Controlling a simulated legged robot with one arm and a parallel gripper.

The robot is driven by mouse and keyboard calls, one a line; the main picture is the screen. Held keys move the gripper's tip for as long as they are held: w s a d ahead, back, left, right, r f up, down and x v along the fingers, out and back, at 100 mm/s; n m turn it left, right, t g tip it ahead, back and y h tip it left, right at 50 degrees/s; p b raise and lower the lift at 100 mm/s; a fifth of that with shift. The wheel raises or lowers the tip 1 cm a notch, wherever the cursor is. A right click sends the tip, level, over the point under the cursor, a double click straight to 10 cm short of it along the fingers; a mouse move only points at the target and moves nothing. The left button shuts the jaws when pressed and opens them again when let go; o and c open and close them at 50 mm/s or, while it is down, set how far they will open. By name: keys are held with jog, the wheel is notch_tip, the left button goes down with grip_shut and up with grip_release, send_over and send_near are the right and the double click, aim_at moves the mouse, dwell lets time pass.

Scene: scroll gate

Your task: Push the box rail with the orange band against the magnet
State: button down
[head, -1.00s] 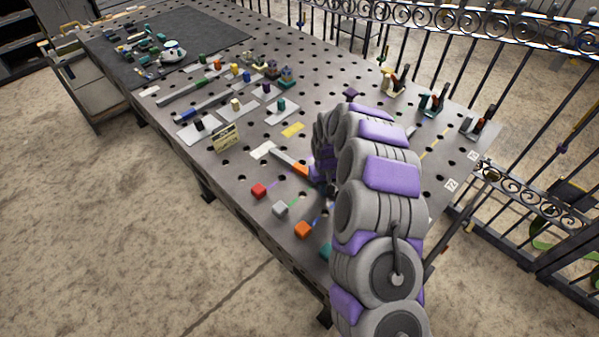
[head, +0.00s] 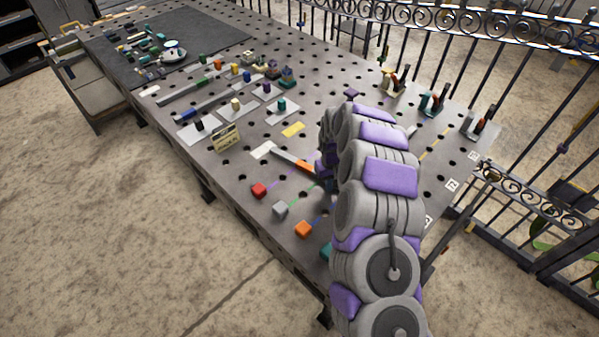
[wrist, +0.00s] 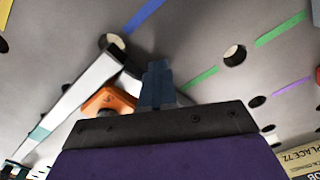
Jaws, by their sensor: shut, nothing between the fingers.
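The box rail (head: 284,157) is a long grey bar lying flat on the perforated table, with an orange band (head: 303,167) near its right end. My gripper (head: 324,176) is low over the table just right of that band, partly hidden by my arm. In the wrist view my dark fingers (wrist: 158,85) are together and empty. An orange part (wrist: 108,102) lies just left of them; I cannot tell whether they touch. A pale rail with a teal band (wrist: 82,92) runs beyond it. I cannot make out the magnet.
A red block (head: 259,190), a grey block (head: 280,209) and an orange block (head: 303,229) sit along the front edge. A sign (head: 226,138) stands left of the rail. Upright fixtures (head: 432,101) stand at the back right, before a railing.

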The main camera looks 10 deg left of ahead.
jog(key=shift+d, duration=0.1)
dwell(0.3)
jog(key=shift+s+a+p, duration=0.35)
jog(key=shift+s+a, duration=0.05)
jog(key=shift+s, duration=0.2)
jog(key=shift+s+a, duration=0.3)
jog(key=shift+a, duration=0.1)
jog(key=shift+r, duration=0.15)
notch_tip(320, 180, up, 8)
jog(key=p, duration=0.2)
dwell(0.6)
